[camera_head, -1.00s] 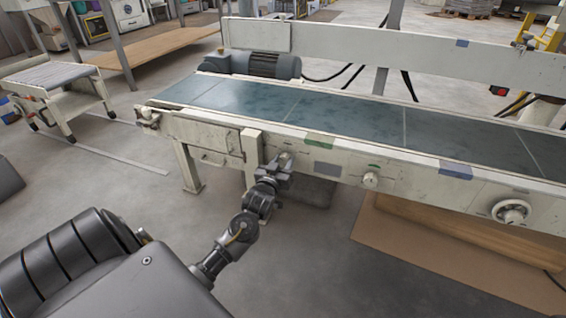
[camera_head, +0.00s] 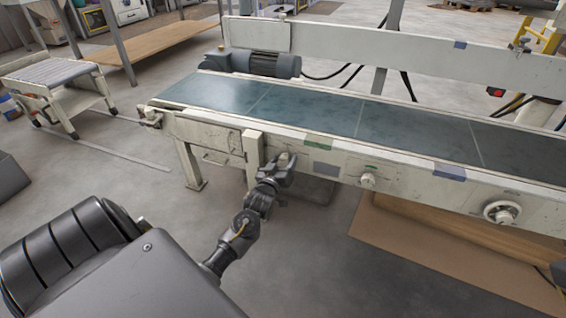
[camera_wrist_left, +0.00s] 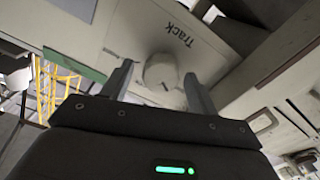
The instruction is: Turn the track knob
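The track knob (camera_wrist_left: 160,71) is a small pale round knob on the conveyor's cream side rail, beside the printed word "Track". In the head view the knob (camera_head: 284,158) shows only in part behind my gripper. My left gripper (camera_wrist_left: 158,84) is open, with one finger on each side of the knob. I see gaps between the fingers and the knob; I cannot tell whether either finger touches it. In the head view my left gripper (camera_head: 286,163) is at the rail, left of the grey plate. My right gripper is not in view.
A second knob (camera_head: 367,181) and a larger round dial (camera_head: 502,212) sit further right on the rail. The blue-green belt (camera_head: 310,105) runs above. A support leg (camera_head: 252,155) stands just left of my gripper. Open floor lies in front.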

